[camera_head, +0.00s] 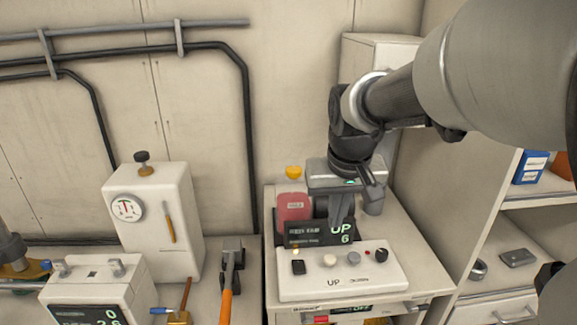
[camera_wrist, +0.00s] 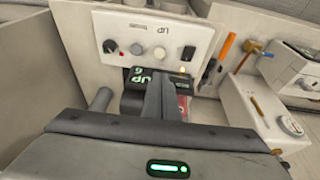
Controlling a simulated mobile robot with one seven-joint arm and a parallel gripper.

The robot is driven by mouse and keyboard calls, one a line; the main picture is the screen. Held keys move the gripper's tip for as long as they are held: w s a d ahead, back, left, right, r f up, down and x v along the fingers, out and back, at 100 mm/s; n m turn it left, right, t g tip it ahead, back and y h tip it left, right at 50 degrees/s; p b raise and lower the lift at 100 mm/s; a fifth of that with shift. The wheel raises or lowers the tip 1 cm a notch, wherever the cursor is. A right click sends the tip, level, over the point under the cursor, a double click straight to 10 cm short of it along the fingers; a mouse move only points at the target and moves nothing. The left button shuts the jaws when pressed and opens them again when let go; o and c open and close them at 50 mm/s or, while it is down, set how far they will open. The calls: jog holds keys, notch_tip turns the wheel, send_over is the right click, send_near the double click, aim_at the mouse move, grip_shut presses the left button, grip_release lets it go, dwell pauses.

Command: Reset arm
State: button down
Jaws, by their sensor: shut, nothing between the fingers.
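I cannot tell whether the fingertips touch the display.
A white gauge box (camera_head: 155,225) and an orange-handled tool (camera_head: 227,290) are on the left bench. Shelves (camera_head: 540,190) stand at the right. Black pipes (camera_head: 245,110) run along the wall.

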jog(key=s+r+t+p, duration=0.2)
jog(key=s+r, duration=0.4)
jog(key=s, duration=1)
jog(key=shift+s+p, duration=0.2)
jog(key=shift+p, duration=0.55)
jog(key=shift+d, duration=0.2)
